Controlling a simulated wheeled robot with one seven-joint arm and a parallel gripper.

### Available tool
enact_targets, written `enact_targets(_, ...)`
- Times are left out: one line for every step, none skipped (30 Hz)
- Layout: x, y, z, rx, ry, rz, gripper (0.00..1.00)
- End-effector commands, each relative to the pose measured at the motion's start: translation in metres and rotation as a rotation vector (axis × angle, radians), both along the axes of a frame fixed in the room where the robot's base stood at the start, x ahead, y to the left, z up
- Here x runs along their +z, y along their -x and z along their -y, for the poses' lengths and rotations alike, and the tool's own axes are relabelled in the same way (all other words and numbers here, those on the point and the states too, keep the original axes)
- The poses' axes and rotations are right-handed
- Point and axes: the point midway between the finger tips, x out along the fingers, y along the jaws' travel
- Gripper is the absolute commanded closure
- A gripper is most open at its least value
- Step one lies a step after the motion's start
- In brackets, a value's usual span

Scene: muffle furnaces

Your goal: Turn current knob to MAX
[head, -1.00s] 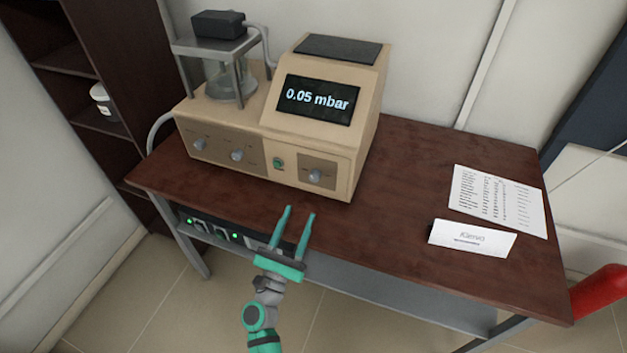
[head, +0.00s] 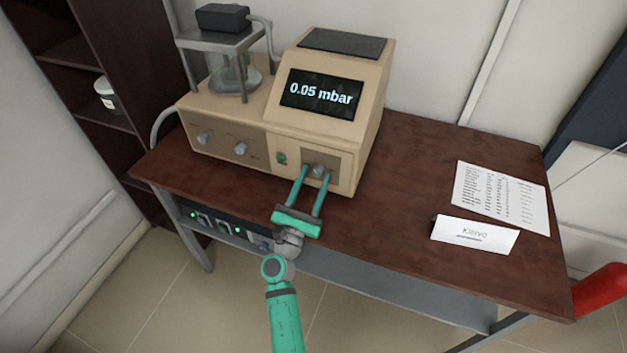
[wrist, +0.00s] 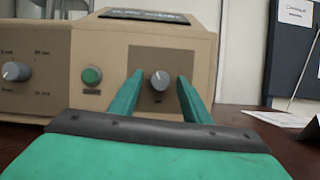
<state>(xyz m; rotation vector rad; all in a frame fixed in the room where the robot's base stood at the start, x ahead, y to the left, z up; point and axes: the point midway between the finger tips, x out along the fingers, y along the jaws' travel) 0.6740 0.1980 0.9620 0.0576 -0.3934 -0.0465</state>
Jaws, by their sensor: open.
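The beige instrument (head: 335,125) stands on the dark wooden table, its display (head: 321,95) reading "0.05 mbar". A grey knob (head: 318,171) sits on a brown panel at the right of its front. In the wrist view this knob (wrist: 160,80) shows between my fingertips, with a pale pointer mark near its top. Its label is too small to read. My gripper (head: 313,172) is open, with its green fingers reaching toward the knob, one on each side. I cannot tell whether they touch it. Two more grey knobs, the left (head: 203,138) and the middle (head: 240,149), sit on the front's left panel.
A green button (head: 281,157) is just left of the right knob. A glass chamber (head: 230,75) stands on the instrument's left part. A name card (head: 474,236) and a printed sheet (head: 501,197) lie on the table's right, where there is free room.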

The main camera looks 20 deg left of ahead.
Motion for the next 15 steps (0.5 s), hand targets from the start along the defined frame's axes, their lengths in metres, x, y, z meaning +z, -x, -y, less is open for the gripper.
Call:
enact_targets(0.0, -0.0002, 0.0006, -0.001, 0.0, 0.0, 0.57)
enact_targets(0.0, -0.0002, 0.0008, -0.001, 0.0, 0.0, 0.57)
enact_targets(0.0, -0.0002, 0.001, -0.001, 0.0, 0.0, 0.61)
enact_targets(0.0, -0.0001, 0.0011, -0.001, 0.0, 0.0, 0.69)
enact_targets(0.0, -0.0001, 0.0011, -0.002, -0.001, 0.0, 0.76)
enact_targets(0.0, -0.0001, 0.0012, -0.002, -0.001, 0.0, 0.85)
enact_targets(0.0, -0.0001, 0.0012, -0.002, -0.001, 0.0, 0.93)
enact_targets(0.0001, -0.0001, 0.0012, -0.002, -0.001, 0.0, 0.98)
enact_targets(0.0, -0.0001, 0.0011, -0.002, -0.001, 0.0, 0.98)
enact_targets(0.0, -0.0001, 0.0011, -0.002, -0.001, 0.0, 0.98)
enact_targets(0.0001, 0.0, 0.0011, -0.002, -0.001, 0.0, 0.98)
enact_targets(0.0001, 0.0, 0.001, -0.001, -0.002, 0.0, 0.98)
enact_targets(0.0001, 0.0, 0.0009, -0.002, -0.004, 0.0, 0.98)
enact_targets(0.0, 0.0001, 0.0008, -0.002, -0.006, 0.0, 0.98)
enact_targets(0.0001, 0.0001, 0.0006, -0.001, -0.011, 0.0, 0.98)
